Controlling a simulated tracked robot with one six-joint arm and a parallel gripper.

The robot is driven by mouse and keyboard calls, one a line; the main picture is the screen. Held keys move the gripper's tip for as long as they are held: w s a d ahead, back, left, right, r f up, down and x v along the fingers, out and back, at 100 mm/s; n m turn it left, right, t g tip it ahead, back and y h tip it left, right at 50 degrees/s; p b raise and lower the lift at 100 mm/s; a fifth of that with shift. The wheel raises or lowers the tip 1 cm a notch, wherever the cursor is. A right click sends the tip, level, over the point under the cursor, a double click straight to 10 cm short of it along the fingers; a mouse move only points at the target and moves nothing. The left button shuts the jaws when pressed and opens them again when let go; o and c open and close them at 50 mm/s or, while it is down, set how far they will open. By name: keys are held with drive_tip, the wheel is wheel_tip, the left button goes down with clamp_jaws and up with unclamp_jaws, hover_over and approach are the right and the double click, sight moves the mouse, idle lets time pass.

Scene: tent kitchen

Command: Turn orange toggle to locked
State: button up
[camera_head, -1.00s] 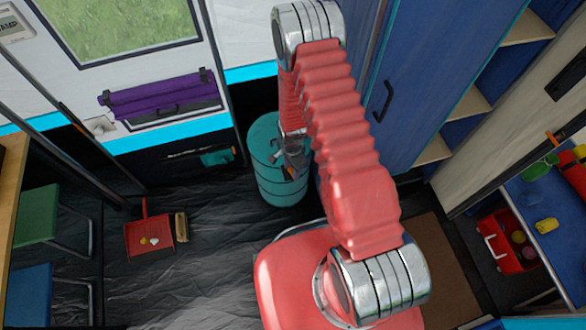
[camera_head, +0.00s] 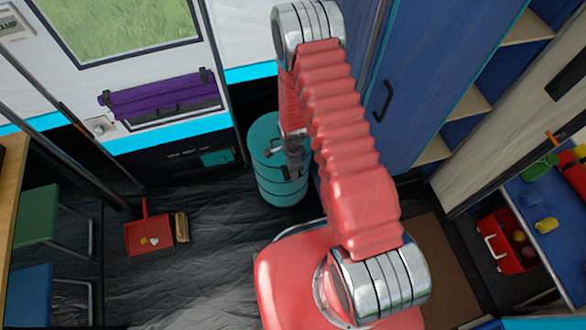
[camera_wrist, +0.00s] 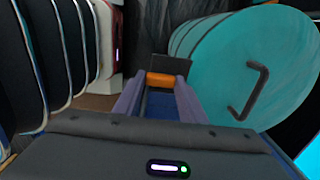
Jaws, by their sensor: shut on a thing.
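The orange toggle (camera_wrist: 160,79) shows in the wrist view as a short orange bar between my fingertips, in front of a dark plate (camera_wrist: 187,62). My gripper (camera_wrist: 160,86) has one finger on each side of it and is shut on it. In the head view my gripper (camera_head: 272,149) is over the teal drum (camera_head: 264,186), beside the dark blue cabinet. I cannot make out the toggle there, and I cannot read its position or any lock mark.
The teal drum fills the right of the wrist view, with a dark bent handle (camera_wrist: 249,92) close to my right finger. A blue cabinet (camera_head: 425,85) stands right of my arm. A red dustpan (camera_head: 150,240) lies on the open floor at left.

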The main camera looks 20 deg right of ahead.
drive_tip(key=o, duration=1.1)
drive_tip(key=shift+c, duration=0.2)
wheel_tip(320, 180, up, 14)
drive_tip(key=shift+f, duration=0.15)
idle(0.4)
